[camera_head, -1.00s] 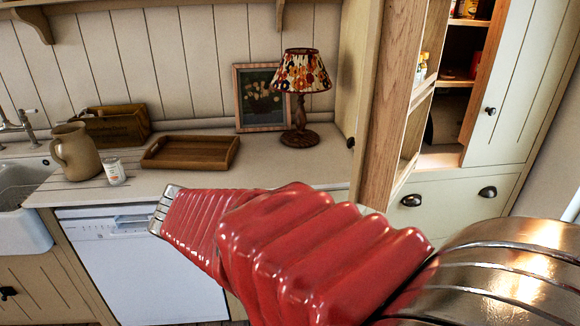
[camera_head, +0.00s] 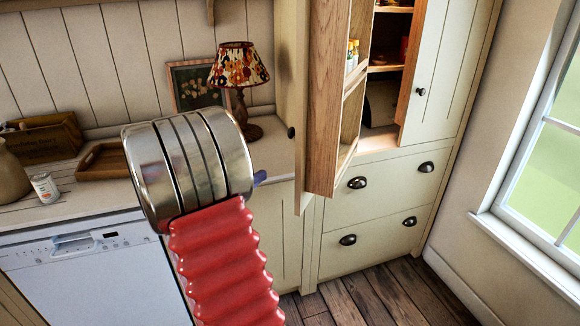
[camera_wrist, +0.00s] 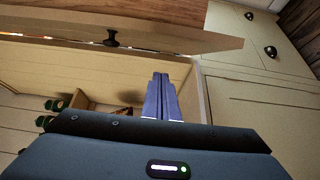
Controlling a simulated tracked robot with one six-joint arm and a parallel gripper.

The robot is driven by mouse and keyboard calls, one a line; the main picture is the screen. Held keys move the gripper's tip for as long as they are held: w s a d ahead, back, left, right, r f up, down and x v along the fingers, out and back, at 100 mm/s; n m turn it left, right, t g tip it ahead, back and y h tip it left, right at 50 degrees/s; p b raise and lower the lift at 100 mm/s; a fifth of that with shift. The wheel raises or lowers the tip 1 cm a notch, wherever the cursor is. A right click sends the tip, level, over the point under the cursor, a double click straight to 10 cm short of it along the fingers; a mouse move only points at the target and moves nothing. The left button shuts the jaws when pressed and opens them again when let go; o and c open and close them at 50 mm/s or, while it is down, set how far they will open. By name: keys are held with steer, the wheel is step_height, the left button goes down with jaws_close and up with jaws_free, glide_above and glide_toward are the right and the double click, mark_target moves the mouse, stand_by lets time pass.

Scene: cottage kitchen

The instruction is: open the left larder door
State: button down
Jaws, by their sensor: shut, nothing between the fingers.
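The left larder door (camera_head: 296,60) stands swung open, its cream outer face towards the picture's left. A dark knob (camera_head: 291,132) is on that face and its oak inner rack (camera_head: 330,95) faces the cupboard. In the wrist view a dark knob (camera_wrist: 112,38) shows on a cream panel, left of and above my fingertips. My gripper (camera_wrist: 160,78) is shut and empty, its blue fingers together. In the head view my metal wrist hides most of the gripper; only a blue tip (camera_head: 260,177) shows, left of the door and below the knob. Contact with the door cannot be told.
The right larder door (camera_head: 440,70) shows right of the shelves. Drawers (camera_head: 375,190) with cup handles are below. A lamp (camera_head: 238,70), a tray (camera_head: 103,160) and a can (camera_head: 45,188) stand on the counter. Wooden floor (camera_head: 370,295) is clear in front of the drawers.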

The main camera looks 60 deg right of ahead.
steer(key=shift+w+d, duration=0.1)
steer(key=shift+d, duration=0.1)
steer(key=s+d, duration=0.6)
steer(key=d, duration=0.3)
steer(key=shift+d, duration=0.4)
stand_by(0.3)
steer(key=shift+s, duration=0.1)
